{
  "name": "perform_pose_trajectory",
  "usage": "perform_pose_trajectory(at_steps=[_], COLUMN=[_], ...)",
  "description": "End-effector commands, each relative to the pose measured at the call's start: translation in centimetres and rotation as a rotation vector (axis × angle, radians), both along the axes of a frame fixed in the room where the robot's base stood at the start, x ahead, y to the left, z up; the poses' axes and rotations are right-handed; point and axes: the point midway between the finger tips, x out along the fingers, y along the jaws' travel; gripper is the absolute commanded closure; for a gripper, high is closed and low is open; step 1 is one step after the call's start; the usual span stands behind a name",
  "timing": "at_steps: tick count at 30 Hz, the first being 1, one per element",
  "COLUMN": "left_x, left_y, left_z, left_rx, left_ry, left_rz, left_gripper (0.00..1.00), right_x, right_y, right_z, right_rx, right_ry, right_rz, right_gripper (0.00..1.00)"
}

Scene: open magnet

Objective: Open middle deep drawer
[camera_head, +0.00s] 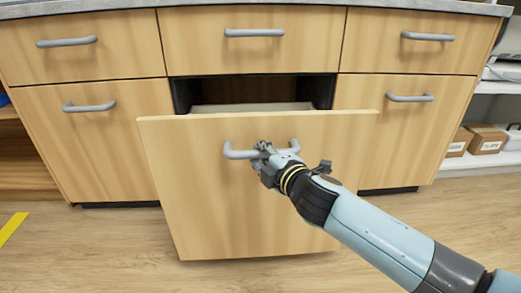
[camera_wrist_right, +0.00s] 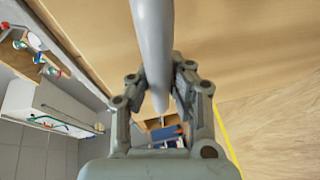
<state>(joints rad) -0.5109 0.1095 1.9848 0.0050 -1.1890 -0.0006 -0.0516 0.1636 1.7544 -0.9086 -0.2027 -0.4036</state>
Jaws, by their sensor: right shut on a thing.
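The middle deep drawer (camera_head: 200,200) is in the lower row of the wooden cabinet in the head view. It stands pulled out, with a dark gap and part of its inside showing behind the top edge of its front. Its grey bar handle (camera_head: 240,154) runs across the upper part of the front. My right gripper (camera_head: 266,153) is shut on this handle, near its middle. In the right wrist view the handle (camera_wrist_right: 153,50) passes between the two fingers of the gripper (camera_wrist_right: 160,80). My left gripper is not in view.
Shut drawers with grey handles surround it: a top middle drawer (camera_head: 255,55), a lower left one (camera_head: 90,135) and a lower right one (camera_head: 415,115). Small boxes (camera_head: 487,140) sit on a white shelf at the right. The wooden floor (camera_head: 100,250) in front is clear.

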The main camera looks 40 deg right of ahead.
Motion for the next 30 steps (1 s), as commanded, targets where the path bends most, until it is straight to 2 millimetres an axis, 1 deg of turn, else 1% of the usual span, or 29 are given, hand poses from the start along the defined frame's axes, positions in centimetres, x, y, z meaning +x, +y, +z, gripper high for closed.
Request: perform_pose_trajectory(at_steps=[2, 6, 17, 18, 23, 24, 28, 30], left_x=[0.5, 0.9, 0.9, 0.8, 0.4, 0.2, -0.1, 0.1], left_y=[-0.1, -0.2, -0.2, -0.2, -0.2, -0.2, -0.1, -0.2], left_z=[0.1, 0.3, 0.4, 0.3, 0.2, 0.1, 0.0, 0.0], left_rx=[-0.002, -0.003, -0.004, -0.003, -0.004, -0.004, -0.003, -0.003], left_ry=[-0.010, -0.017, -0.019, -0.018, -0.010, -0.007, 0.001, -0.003], left_rz=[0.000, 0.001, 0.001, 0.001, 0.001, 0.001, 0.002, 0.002], left_gripper=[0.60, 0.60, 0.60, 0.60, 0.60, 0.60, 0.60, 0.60], right_x=[-0.4, -0.8, -0.8, -0.8, -0.8, -0.8, -0.8, -0.8], right_y=[0.3, 0.5, 0.5, 0.5, 0.5, 0.5, 0.5, 0.5], right_z=[0.0, 0.1, 0.1, 0.1, 0.1, 0.1, 0.1, 0.1], right_rx=[0.003, 0.003, 0.003, 0.003, 0.001, 0.001, 0.001, 0.000], right_ry=[0.000, -0.001, -0.002, -0.002, -0.001, -0.001, -0.001, -0.001], right_rz=[-0.001, -0.001, -0.001, -0.001, 0.000, 0.000, 0.000, 0.000], right_gripper=[1.00, 1.00, 1.00, 0.79, 0.58, 0.56, 0.56, 0.56])
